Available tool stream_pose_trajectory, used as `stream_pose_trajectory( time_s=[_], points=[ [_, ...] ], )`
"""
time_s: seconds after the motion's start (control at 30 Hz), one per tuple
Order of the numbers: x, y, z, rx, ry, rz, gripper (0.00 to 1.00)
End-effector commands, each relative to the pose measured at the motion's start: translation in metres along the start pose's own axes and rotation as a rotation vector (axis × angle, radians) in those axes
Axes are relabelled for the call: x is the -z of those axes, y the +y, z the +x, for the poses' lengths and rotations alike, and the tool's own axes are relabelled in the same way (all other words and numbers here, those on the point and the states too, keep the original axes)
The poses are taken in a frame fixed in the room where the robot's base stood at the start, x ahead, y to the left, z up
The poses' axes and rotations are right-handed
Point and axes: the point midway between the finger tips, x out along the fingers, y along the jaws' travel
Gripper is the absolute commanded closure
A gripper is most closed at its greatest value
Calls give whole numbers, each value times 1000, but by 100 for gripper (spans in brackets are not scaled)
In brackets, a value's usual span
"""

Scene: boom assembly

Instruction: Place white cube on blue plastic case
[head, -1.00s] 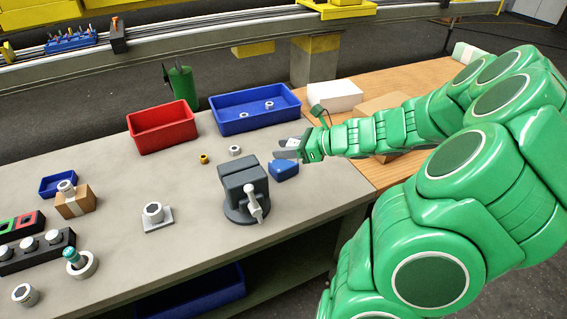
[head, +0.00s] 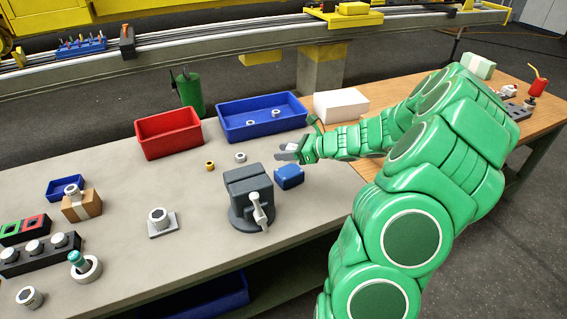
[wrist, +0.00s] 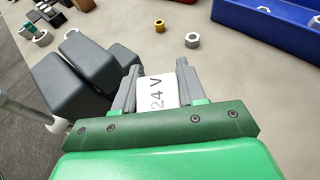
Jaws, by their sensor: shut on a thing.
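My gripper (head: 288,153) is over the grey bench, just behind and right of the vise, and points left. In the wrist view my gripper (wrist: 156,74) is shut on a white block (wrist: 158,93) marked "24 V". Its lower part is hidden there. In the head view a small blue block (head: 289,177) shows directly below the fingers; I cannot tell whether it belongs to the held piece or rests on the bench. A larger white box (head: 341,104) stands behind my arm. Blue open bins are a long one (head: 262,134) behind the gripper and a small one (head: 53,194) at far left.
The grey vise (head: 248,197) stands close to the gripper. A red bin (head: 168,133), a brass nut (head: 209,166) and a steel nut (head: 240,157) lie beyond it. Fixtures and a brown box (head: 82,205) crowd the left end. The bench middle is mostly clear.

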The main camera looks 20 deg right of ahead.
Motion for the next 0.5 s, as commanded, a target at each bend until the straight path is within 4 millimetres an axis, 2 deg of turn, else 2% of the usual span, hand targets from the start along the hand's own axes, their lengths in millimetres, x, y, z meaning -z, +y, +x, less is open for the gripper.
stream_pose_trajectory(
  time_s=[0.2, 0.5],
  points=[
    [19, -16, 17, 0, 2, 2, 90],
    [34, -31, 33, -2, 0, 2, 90]
  ],
)
